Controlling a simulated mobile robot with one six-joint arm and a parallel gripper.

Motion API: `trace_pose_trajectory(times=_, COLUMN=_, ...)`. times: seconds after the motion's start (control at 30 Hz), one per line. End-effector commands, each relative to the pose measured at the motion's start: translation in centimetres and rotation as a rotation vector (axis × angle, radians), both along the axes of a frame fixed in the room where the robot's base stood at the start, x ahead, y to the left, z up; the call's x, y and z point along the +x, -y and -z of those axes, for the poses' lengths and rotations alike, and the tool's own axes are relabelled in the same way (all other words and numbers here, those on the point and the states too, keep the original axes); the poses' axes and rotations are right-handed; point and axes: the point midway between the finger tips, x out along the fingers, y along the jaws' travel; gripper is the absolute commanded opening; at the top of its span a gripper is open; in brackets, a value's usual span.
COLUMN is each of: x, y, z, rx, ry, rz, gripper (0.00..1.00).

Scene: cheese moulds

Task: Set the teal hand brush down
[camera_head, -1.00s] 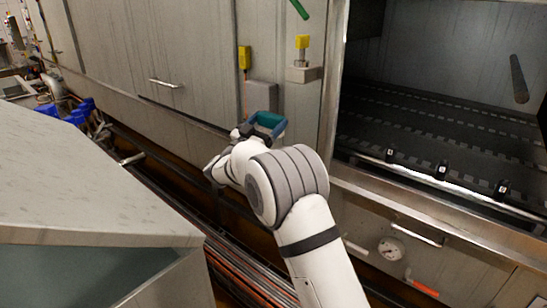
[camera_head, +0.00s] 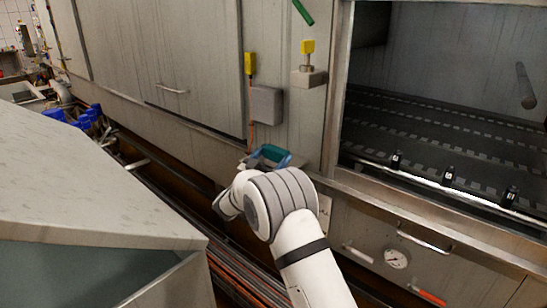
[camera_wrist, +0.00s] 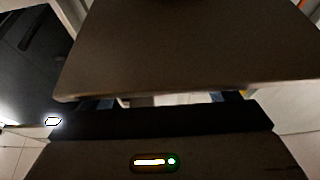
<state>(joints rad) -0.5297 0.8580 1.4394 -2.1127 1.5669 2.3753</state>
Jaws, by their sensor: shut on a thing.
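The teal hand brush (camera_head: 271,153) shows in the head view just beyond my wrist, in front of the grey machine wall. My gripper (camera_head: 254,162) is shut on it and holds it up, clear of the wall ledge as far as I can tell. The fingers are mostly hidden behind my own arm. In the wrist view a broad dark brown surface fills the upper middle, close to the camera; I cannot tell whether it is part of the brush. The fingertips are not clear there.
A grey slanted worktop (camera_head: 85,185) stands at the left. A large opening with a dark slatted conveyor (camera_head: 440,135) lies at the right, with a metal rail along its front. Pipes (camera_head: 235,272) run low between them. Blue items (camera_head: 85,118) lie at the far left.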

Motion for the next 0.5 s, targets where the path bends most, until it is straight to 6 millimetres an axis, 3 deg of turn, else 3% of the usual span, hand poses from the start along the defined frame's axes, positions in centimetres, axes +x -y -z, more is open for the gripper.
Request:
trace_pose_trajectory(times=0.07, x=0.01, y=0.03, z=0.24, rx=0.0, ry=0.0, rz=0.0, gripper=0.54)
trace_pose_trajectory(times=0.1, x=0.01, y=0.04, z=0.24, rx=0.0, ry=0.0, rz=0.0, gripper=0.82)
trace_pose_trajectory(times=0.3, x=0.01, y=0.06, z=0.12, rx=0.0, ry=0.0, rz=0.001, gripper=0.99)
trace_pose_trajectory(times=0.5, x=0.02, y=0.09, z=0.11, rx=0.0, ry=0.0, rz=0.001, gripper=1.0)
